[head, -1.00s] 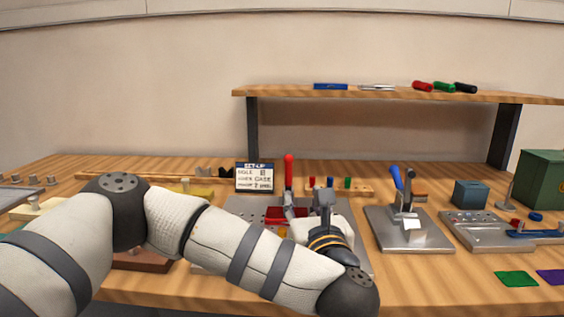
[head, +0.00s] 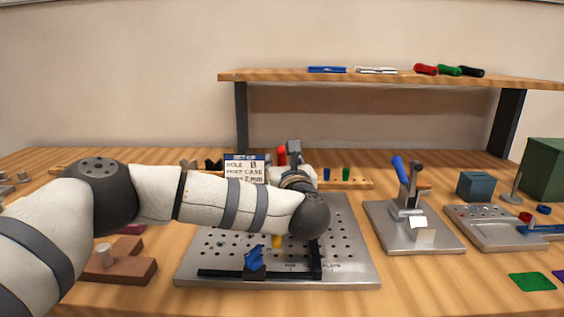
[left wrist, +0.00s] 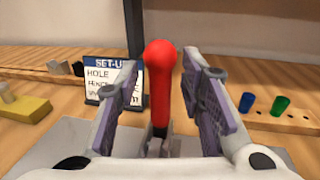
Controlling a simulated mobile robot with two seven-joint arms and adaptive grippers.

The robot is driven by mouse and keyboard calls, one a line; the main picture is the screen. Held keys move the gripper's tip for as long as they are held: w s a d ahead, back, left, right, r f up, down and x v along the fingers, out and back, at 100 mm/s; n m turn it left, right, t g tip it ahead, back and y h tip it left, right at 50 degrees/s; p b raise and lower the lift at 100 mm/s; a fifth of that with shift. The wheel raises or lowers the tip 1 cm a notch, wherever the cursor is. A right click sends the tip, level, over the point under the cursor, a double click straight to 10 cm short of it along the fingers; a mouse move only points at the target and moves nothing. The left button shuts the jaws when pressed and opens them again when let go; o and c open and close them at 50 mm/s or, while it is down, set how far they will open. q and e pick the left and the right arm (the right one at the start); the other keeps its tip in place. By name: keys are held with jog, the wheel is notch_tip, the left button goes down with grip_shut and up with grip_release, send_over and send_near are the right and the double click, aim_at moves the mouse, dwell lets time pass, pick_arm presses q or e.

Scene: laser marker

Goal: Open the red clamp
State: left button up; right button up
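The red clamp's upright red handle (left wrist: 161,90) stands between the two fingers of my left gripper (left wrist: 163,72) in the left wrist view. The fingers are open on either side, with gaps to the handle. The clamp's grey metal base (left wrist: 157,142) shows below the handle. In the head view my left gripper (head: 293,153) is over the back of the perforated plate (head: 345,275), and only a bit of the red handle (head: 281,154) shows beside it. My wrist and forearm hide the rest of the clamp. My right gripper is not in view.
A set-up sign (head: 244,170) stands just left of the clamp. A blue stop (head: 255,259) sits on a black rail at the plate's front. A press with a blue lever (head: 401,170) stands to the right. A wooden shelf (head: 400,80) spans the back.

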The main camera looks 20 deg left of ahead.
pick_arm(q)
grip_shut()
